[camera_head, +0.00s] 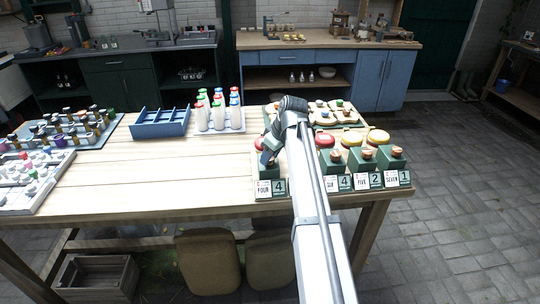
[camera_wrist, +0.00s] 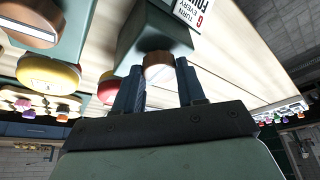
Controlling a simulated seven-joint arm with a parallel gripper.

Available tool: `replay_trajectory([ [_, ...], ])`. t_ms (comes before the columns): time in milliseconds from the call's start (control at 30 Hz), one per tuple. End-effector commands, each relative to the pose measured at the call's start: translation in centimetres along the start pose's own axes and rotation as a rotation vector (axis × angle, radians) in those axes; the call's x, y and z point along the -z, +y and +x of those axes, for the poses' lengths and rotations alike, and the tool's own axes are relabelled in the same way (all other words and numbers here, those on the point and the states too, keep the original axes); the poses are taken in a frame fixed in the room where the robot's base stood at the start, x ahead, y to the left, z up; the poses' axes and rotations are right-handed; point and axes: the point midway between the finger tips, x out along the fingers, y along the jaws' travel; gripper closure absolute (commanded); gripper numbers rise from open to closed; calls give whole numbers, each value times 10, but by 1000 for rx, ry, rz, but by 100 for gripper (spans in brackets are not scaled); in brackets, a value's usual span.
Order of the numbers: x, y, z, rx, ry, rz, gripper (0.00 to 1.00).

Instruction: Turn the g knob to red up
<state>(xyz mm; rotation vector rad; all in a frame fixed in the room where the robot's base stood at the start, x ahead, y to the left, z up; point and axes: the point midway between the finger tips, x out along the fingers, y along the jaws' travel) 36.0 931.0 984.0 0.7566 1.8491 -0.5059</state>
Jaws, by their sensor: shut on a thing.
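In the head view my gripper (camera_head: 268,156) is at the leftmost block of the front row, above the card "FOUR" (camera_head: 263,188). My arm and gripper hide the knob there. I cannot see any red mark on the knob.
Behind are a tray of white bottles (camera_head: 218,117) and a blue divided box (camera_head: 160,123).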

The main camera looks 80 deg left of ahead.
Motion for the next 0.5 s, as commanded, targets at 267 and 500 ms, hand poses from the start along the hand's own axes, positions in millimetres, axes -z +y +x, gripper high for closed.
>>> replay_trajectory([
  [267,0,0,0,3,1,-8,91],
  [500,0,0,0,3,0,-7,42],
])
